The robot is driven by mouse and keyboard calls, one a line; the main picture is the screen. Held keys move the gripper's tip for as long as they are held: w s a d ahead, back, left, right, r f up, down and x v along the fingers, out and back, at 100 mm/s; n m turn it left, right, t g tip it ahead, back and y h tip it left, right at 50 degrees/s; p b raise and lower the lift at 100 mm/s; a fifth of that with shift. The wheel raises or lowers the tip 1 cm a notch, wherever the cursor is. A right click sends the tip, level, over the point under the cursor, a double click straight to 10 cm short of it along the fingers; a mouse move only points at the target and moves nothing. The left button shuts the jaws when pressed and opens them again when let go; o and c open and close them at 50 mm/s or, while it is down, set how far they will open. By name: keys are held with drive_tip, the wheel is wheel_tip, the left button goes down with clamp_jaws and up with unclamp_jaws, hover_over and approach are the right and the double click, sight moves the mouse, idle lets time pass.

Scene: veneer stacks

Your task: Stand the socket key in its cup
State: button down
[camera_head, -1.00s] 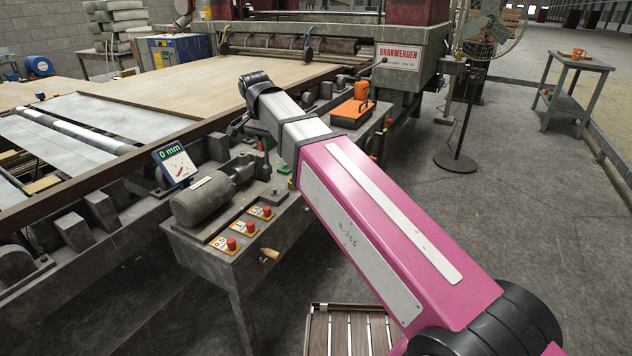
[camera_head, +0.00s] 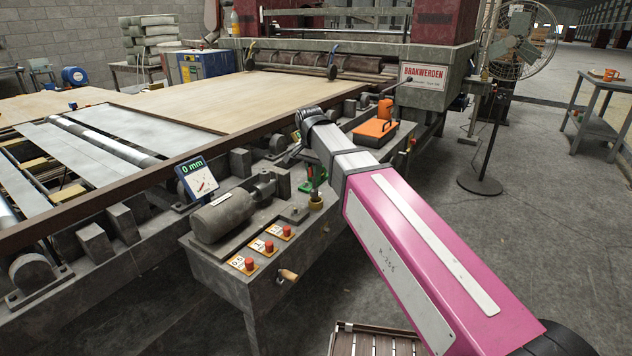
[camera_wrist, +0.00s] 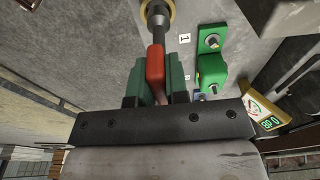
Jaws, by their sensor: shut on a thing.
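My gripper (camera_wrist: 153,88) has green fingers and is shut on the red handle of the socket key (camera_wrist: 155,62). The key's dark shaft runs away from the fingers to a wider socket end. A pale tan ring, the cup (camera_wrist: 169,9), shows around that end in the wrist view; I cannot tell how deep the end sits in it. In the head view the cup (camera_head: 316,202) stands on the grey machine bench beside the motor. My gripper (camera_head: 316,174) is just above it, small and partly hidden by my arm.
Green blocks (camera_wrist: 212,68) sit on the bench near the key. A grey motor (camera_head: 224,215), red push buttons (camera_head: 269,246) and a tilted display (camera_head: 197,178) reading 0 mm are close by. An orange case (camera_head: 375,131) lies farther back. Open floor is at the right.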

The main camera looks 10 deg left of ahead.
sight(314, 180)
drive_tip(key=shift+w+d+f, duration=0.25)
drive_tip(key=shift+w+f, duration=0.05)
drive_tip(key=shift+w, duration=0.05)
drive_tip(key=shift+f, duration=1.95)
drive_tip(key=shift+f, duration=0.15)
drive_tip(key=c, duration=1.1)
unclamp_jaws()
